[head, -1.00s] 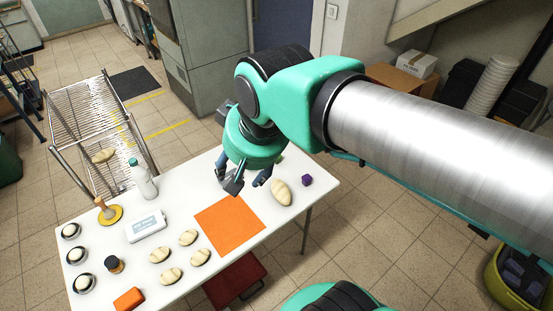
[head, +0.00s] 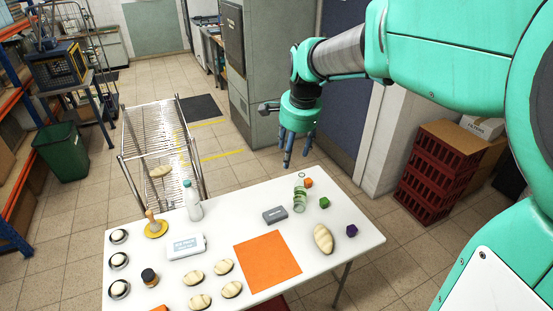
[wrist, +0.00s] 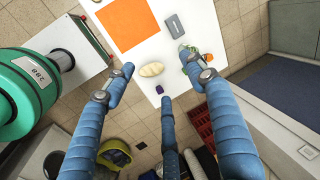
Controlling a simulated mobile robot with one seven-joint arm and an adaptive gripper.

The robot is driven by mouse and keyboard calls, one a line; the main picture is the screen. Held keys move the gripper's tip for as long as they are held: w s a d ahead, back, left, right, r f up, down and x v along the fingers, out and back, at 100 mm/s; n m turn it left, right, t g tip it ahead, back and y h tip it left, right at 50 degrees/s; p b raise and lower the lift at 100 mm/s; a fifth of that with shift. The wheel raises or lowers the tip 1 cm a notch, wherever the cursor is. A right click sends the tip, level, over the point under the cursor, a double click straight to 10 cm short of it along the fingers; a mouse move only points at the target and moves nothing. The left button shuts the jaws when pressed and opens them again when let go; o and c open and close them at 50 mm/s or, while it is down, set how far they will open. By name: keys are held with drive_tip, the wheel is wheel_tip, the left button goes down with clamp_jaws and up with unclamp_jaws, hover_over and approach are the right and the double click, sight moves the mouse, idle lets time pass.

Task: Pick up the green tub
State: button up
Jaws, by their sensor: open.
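No thing is plainly a green tub on the table. A clear, green-banded cylindrical container (head: 299,199) stands upright near the table's back right edge, and a small green block (head: 324,202) lies to its right. My gripper (head: 288,158) hangs above and behind the container in the head view, fingers spread and empty, apart from everything. In the wrist view my gripper (wrist: 166,84) shows its blue fingers wide open. The green block (wrist: 184,70) lies near the right finger there, and the container is partly hidden by that finger.
The white table (head: 352,215) carries a grey box (head: 275,215), an orange mat (head: 267,262), a bread loaf (head: 323,239), a purple block (head: 351,230) and an orange block (head: 308,183). A white bottle (head: 192,200) stands left. A green bin (head: 61,152) is on the floor.

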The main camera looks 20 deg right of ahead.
drive_tip(key=w+d+f+m+g+y, duration=0.1)
drive_tip(key=w+d+f+m, duration=0.65)
drive_tip(key=d+f, duration=0.45)
drive_tip(key=w+d+f+m+g, duration=0.1)
drive_tip(key=w+d+f+m, duration=0.6)
drive_tip(key=w+d+f, duration=0.35)
drive_tip(key=d+f+m+g, duration=0.1)
drive_tip(key=d+f+m, duration=0.5)
drive_tip(key=f, duration=0.8)
drive_tip(key=d, duration=0.3)
drive_tip(key=shift+f+y+p, duration=0.3)
drive_tip(key=shift+f+p, duration=0.05)
drive_tip(key=shift+p, duration=0.05)
drive_tip(key=shift+s+f, duration=0.1)
drive_tip(key=shift+f, duration=0.05)
drive_tip(key=b, duration=0.1)
hover_over(324, 200)
drive_tip(key=shift+d+f, duration=0.2)
drive_tip(key=shift+f, duration=1.9)
drive_tip(key=shift+d+f, duration=0.2)
drive_tip(key=shift+f, duration=1.85)
